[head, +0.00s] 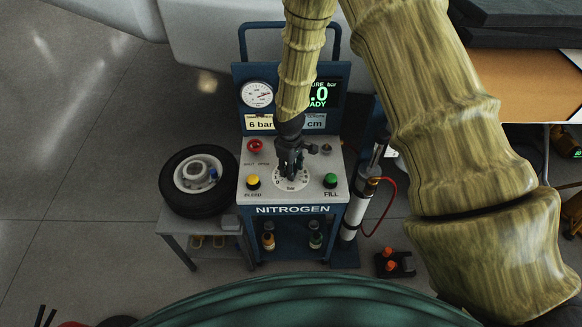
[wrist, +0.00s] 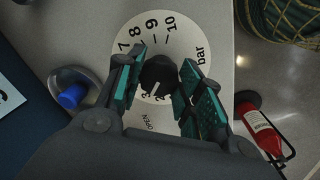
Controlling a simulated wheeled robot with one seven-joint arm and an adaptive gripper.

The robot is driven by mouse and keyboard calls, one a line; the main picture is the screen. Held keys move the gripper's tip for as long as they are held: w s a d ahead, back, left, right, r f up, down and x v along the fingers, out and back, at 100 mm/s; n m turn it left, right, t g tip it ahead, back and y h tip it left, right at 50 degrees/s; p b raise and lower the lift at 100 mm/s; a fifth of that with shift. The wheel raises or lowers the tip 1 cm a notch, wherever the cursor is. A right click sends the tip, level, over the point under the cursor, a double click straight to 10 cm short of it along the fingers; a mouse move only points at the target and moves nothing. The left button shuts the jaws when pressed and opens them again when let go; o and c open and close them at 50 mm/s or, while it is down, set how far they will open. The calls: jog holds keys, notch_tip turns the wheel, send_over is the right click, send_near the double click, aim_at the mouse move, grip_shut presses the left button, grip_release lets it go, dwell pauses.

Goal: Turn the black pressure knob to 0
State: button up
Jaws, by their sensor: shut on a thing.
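The black pressure knob (wrist: 158,74) sits at the centre of a round white dial (wrist: 150,30) marked 7, 8, 9, 10 and "bar" on the parts that show clearly. A white pointer line on the knob points down and slightly left in the wrist view, toward small, partly hidden numerals. My gripper (wrist: 164,62) is shut on the knob, with a teal-padded finger on each side. In the head view my gripper (head: 290,165) points down at the dial (head: 291,184) on the nitrogen cart's panel and hides the knob.
The panel holds a yellow BLEED button (head: 253,181), a green FILL button (head: 331,180) and a red knob (head: 254,146). Behind stand a pressure gauge (head: 257,94), a "6 bar" card (head: 260,124) and a partly hidden display (head: 325,93). A tyre (head: 180,205) lies left.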

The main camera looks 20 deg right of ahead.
jog(key=n, duration=0.3)
jog(key=shift+n, duration=0.4)
jog(key=n+p, duration=0.1)
jog(key=n, duration=0.2)
jog(key=shift+d+n, duration=0.1)
jog(key=shift+n, duration=0.2)
jog(key=n+p, duration=0.1)
jog(key=n, duration=0.2)
jog(key=shift+r+n, duration=0.1)
jog(key=shift+n, duration=0.2)
jog(key=shift+w+n+y+p, duration=0.1)
jog(key=shift+n+y+p, duration=0.4)
jog(key=shift+n, duration=1.2)
jog(key=o, duration=1)
notch_tip(320, 180, up, 12)
jog(key=shift+s+d, duration=0.15)
jog(key=shift+s, duration=0.15)
